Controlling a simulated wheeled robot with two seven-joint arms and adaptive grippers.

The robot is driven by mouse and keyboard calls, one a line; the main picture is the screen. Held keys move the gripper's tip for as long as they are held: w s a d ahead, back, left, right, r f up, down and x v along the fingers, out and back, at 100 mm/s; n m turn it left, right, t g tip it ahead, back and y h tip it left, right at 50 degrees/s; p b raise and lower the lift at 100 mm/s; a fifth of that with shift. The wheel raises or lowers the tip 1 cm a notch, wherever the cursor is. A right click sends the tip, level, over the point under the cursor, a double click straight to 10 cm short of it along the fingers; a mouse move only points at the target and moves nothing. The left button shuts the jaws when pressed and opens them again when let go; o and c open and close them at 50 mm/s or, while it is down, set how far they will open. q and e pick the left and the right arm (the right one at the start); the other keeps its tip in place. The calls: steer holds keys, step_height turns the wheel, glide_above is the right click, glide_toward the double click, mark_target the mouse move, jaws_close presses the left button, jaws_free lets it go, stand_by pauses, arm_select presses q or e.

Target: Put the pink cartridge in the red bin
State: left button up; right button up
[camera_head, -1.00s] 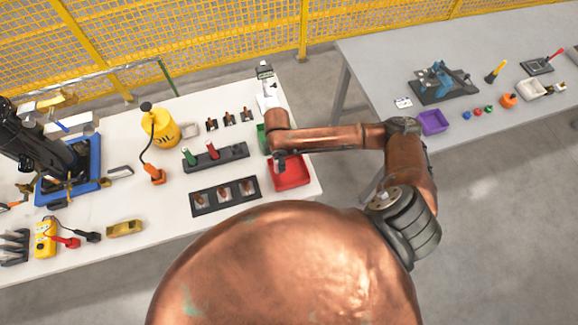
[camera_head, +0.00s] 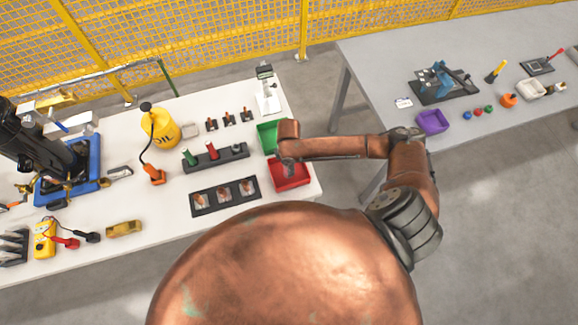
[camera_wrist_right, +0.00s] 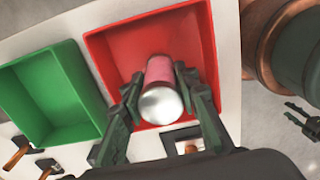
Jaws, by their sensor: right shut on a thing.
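My right gripper (camera_wrist_right: 158,90) is shut on the pink cartridge (camera_wrist_right: 160,70), a pink cylinder with a shiny silver end facing the wrist camera. The cartridge is over the red bin (camera_wrist_right: 110,58) and within its outline in the right wrist view. Its height above the bin floor is hard to judge. In the head view the red bin (camera_head: 303,178) sits at the table's right edge, partly covered by my right wrist, which also hides the cartridge. A dark jaw-like part at the right wrist view's right edge may be my left gripper (camera_wrist_right: 292,110); its opening is unclear.
An empty green bin (camera_head: 266,136) adjoins the red bin. A dark holder (camera_head: 214,159) with green and red cylinders and a black tray (camera_head: 224,196) lie to the left. A yellow bottle (camera_head: 160,129) stands further left. A grey table (camera_head: 390,70) is behind at right.

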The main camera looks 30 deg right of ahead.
steer(key=o, duration=1.2)
steer(key=shift+f, duration=0.1)
steer(key=shift+o, duration=0.2)
step_height(320, 180, up, 12)
steer(key=shift+r+p, duration=0.2)
steer(key=shift+p, duration=0.2)
